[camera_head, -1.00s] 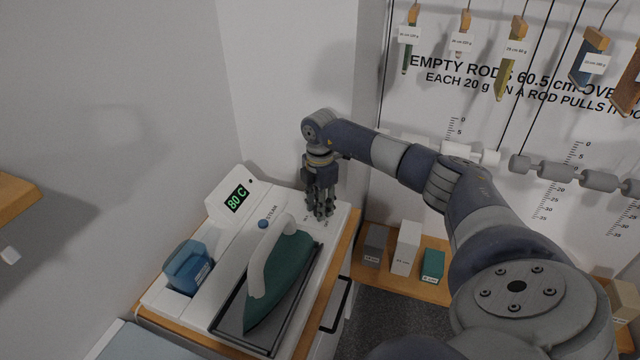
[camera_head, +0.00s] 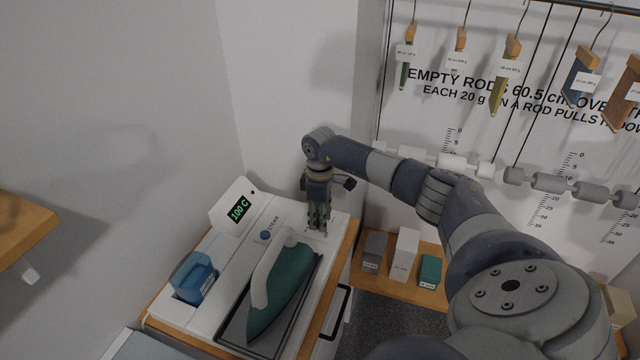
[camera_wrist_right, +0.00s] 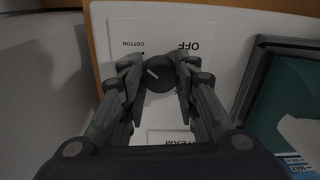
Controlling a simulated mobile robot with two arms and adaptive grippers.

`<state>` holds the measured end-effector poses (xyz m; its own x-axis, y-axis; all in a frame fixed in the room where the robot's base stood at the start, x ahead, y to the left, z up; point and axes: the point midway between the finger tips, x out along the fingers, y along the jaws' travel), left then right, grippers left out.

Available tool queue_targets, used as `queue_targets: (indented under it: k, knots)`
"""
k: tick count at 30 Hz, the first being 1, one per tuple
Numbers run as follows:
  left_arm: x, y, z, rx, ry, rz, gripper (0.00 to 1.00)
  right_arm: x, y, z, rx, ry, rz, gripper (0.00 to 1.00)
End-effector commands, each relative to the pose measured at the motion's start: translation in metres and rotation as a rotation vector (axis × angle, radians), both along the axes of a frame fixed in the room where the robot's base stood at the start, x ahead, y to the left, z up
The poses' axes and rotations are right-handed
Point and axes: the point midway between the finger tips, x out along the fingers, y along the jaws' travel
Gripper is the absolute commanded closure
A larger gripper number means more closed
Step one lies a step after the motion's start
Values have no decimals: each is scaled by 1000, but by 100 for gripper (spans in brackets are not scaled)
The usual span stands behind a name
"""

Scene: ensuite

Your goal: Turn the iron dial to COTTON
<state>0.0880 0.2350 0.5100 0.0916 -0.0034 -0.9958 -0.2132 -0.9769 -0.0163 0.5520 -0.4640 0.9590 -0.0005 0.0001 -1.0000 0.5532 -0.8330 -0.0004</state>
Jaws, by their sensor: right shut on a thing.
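The iron station (camera_head: 215,310) is a white unit with a green display (camera_head: 239,209) reading 100 C. The iron (camera_head: 281,289), teal with a white handle, rests on its dark tray. My right gripper (camera_head: 318,227) points down at the station's far right corner. In the right wrist view, its fingers (camera_wrist_right: 160,82) are shut on the round dark dial (camera_wrist_right: 160,76), one on each side. The dial's white mark slants to the upper left, on the side of the COTTON label (camera_wrist_right: 127,56). An OFF label (camera_wrist_right: 188,46) is at the upper right. My left gripper is out of view.
A blue water tank (camera_head: 193,277) sits at the station's left. Small boxes (camera_head: 404,255) stand on a low wooden shelf to the right. Walls are close behind the station.

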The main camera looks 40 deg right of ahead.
Motion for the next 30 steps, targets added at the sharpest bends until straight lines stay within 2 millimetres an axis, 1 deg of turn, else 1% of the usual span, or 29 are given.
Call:
queue_targets:
  k: [1, 9, 24, 25, 26, 27, 30]
  knots:
    - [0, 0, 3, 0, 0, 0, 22, 1, -1, 2, -1, -3, -24, 95]
    - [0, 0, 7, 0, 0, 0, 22, 1, -1, 1, -1, -3, -109, 95]
    - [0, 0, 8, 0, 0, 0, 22, 1, -1, 1, -1, -4, -126, 95]
    - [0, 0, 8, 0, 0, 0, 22, 1, -1, 1, -1, -4, -126, 67]
    - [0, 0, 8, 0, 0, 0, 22, 1, -1, 1, -1, -4, -126, 60]
    - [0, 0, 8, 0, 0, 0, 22, 1, -1, 1, -1, -3, -126, 51]
    - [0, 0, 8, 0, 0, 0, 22, 1, -1, 1, -1, -3, -125, 51]
